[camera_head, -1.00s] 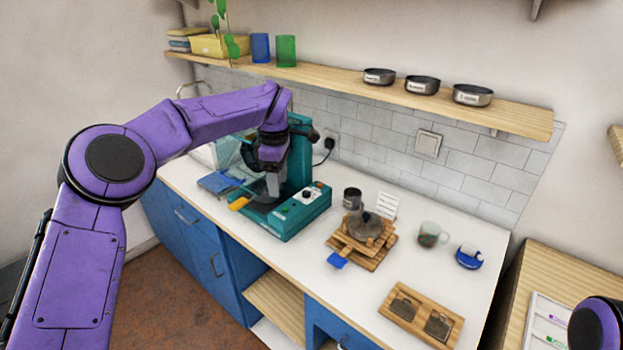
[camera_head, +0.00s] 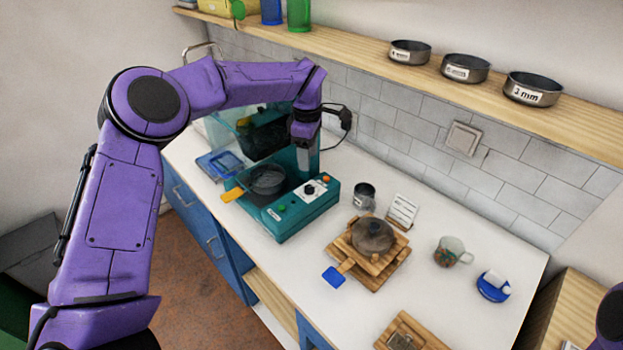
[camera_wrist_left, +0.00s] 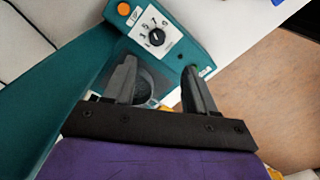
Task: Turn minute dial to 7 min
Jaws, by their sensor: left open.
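The minute dial is a round black knob (camera_head: 310,189) on a white numbered plate on the top of a teal machine (camera_head: 290,216). In the left wrist view the knob (camera_wrist_left: 156,37) lies just beyond the fingertips, with several numbers around it; its exact setting is too small to read surely. My left gripper (camera_head: 303,152) is above the machine, behind the dial, and apart from it. In the left wrist view its two fingers (camera_wrist_left: 160,70) are spread with nothing between them. My right gripper is out of view.
An orange button (camera_wrist_left: 124,8) and a green button (camera_head: 281,207) flank the dial. A round dark pan (camera_head: 267,179) sits in the machine. A wooden stand with a grey pot (camera_head: 373,236) is to the right. White counter (camera_head: 300,265) is clear in front.

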